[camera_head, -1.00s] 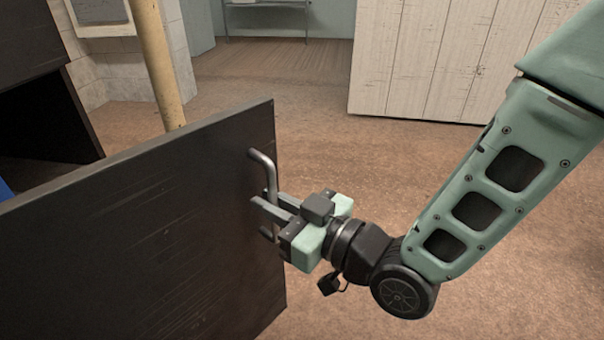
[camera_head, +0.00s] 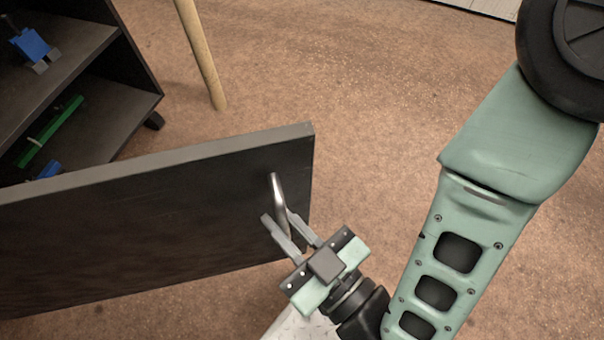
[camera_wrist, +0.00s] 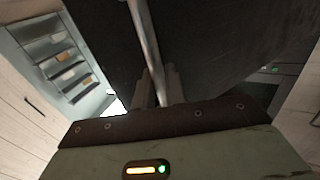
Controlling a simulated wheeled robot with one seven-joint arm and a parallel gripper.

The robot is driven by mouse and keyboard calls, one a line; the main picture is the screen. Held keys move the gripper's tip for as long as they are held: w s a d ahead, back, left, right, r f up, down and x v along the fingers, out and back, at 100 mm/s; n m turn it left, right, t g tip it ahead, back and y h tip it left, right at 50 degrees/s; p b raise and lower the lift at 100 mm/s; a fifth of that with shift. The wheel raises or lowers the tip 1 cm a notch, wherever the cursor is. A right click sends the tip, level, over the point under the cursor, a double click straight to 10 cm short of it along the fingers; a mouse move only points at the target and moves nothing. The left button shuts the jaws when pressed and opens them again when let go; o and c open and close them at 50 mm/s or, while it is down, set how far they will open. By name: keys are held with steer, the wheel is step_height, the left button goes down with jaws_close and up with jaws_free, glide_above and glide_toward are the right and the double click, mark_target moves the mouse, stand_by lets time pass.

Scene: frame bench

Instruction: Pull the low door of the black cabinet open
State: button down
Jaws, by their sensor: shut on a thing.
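The low door (camera_head: 150,220) of the black cabinet stands swung out, a dark panel across the lower left of the head view. The cabinet (camera_head: 85,90) is behind it at the upper left, its inside showing. A metal bar handle (camera_head: 278,190) sits near the door's free edge. My gripper (camera_head: 280,228) is shut on the handle, its two fingers on either side of the bar. In the wrist view, the handle (camera_wrist: 146,40) runs down between the fingertips (camera_wrist: 157,88), with the dark door behind it. The door's hinge side is out of view.
A tan pole (camera_head: 203,55) stands beyond the door. Blue (camera_head: 32,45) and green (camera_head: 50,130) items lie on the cabinet shelves. The brown floor (camera_head: 370,100) right of the door is clear.

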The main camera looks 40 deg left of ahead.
steer(key=shift+s+d, duration=0.5)
steer(key=shift+d, duration=0.1)
steer(key=c, duration=1.6)
jaws_free()
steer(key=shift+o, duration=0.2)
steer(key=s+d+p, duration=0.1)
steer(key=d+p, duration=0.7)
steer(key=d, duration=0.4)
steer(key=shift+s+p, duration=0.3)
steer(key=shift+p, duration=0.1)
